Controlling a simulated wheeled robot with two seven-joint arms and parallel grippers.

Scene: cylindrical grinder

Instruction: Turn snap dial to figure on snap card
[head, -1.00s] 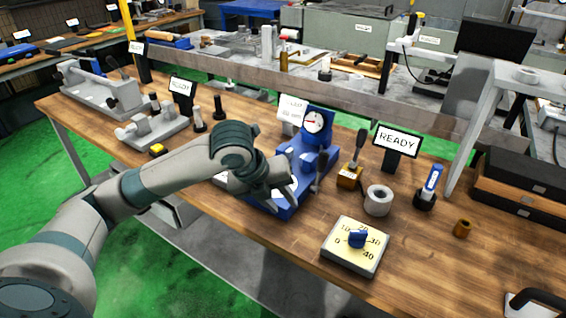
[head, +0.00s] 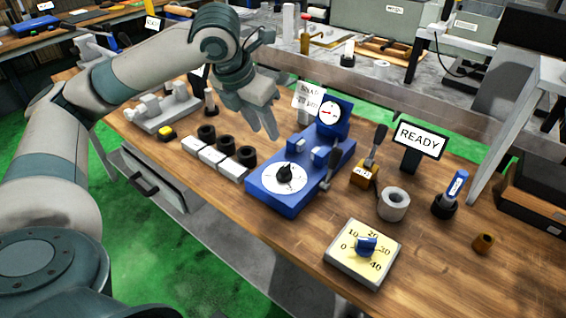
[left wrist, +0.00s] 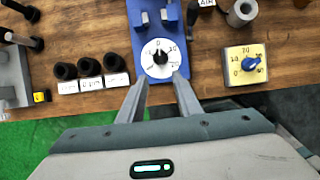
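A blue fixture (head: 272,196) stands on the wooden bench. It carries a white round dial (head: 298,182) with a black pointed knob (head: 284,173). The dial also shows in the left wrist view (left wrist: 148,70), its knob near the middle. A white card (head: 308,96) stands behind the fixture; its top word looks like SNAP and its lower line is too small to read surely. My left gripper (head: 262,128) hangs above and behind the dial in the head view. In the left wrist view its fingers (left wrist: 162,82) are apart and empty, at the dial's near edge. My right gripper is out of view.
A beige box (head: 350,270) with a 0–40 scale and blue knob stands right of the fixture. A red-needle gauge (head: 330,113), a dark lever (head: 332,165) and a READY sign (head: 419,139) stand nearby.

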